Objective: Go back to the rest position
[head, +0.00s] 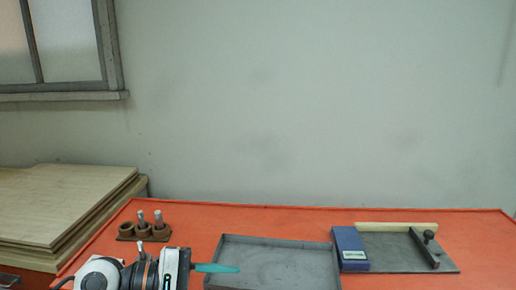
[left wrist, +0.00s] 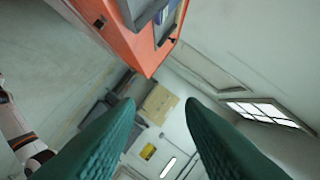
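My left gripper (head: 216,268) is at the bottom of the head view, in front of the orange table's left part. One teal finger points right and overlaps the grey tray's left edge in the picture. In the left wrist view both green fingers of the gripper (left wrist: 160,101) stand wide apart with nothing between them. That camera looks across the room, with the orange table (left wrist: 125,35) at its top. My right gripper is in neither view.
On the orange table (head: 190,216) stand a shallow grey tray (head: 275,240), a brown holder (head: 130,238) with upright pegs, a blue box (head: 350,246) and a dark plate (head: 395,252) with a knobbed bar (head: 424,248). Stacked boards (head: 60,205) lie at left.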

